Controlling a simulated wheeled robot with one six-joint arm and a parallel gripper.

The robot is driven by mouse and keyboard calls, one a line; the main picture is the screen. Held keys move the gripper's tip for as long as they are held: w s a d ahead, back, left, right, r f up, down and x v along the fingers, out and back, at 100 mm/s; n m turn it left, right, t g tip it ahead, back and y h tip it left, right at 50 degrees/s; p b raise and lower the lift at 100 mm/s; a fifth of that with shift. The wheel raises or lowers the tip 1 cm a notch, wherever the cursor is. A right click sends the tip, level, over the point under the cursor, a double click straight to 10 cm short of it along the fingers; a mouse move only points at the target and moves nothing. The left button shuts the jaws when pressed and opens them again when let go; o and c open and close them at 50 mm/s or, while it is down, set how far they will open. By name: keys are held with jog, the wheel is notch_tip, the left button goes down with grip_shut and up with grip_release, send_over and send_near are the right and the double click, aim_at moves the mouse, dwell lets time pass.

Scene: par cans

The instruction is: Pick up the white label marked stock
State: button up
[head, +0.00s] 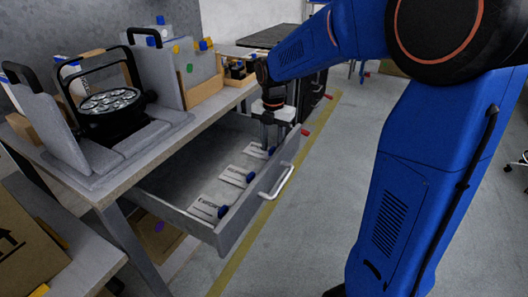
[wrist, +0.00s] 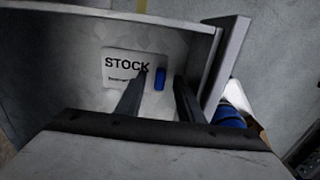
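The white label marked STOCK (wrist: 122,66) lies flat in the open grey drawer, with a blue tab (wrist: 159,79) at its right edge. In the head view the label (head: 255,151) is the farthest of three white labels in the drawer. My gripper (wrist: 162,78) is over the drawer, its two fingers apart and pointing down at the label. The blue tab shows between the fingertips, and the left finger overlaps part of the label in the picture. Whether the fingers touch the tab cannot be told. In the head view my gripper (head: 269,138) is at the drawer's far end.
Two more white labels with blue tabs, one in the middle (head: 235,176) and one nearer (head: 206,208), lie in the drawer (head: 180,185). The drawer front has a pale handle (head: 277,184). Above is a workbench (head: 110,185) holding a black par can (head: 110,101). Open floor lies right.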

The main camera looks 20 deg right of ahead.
grip_shut()
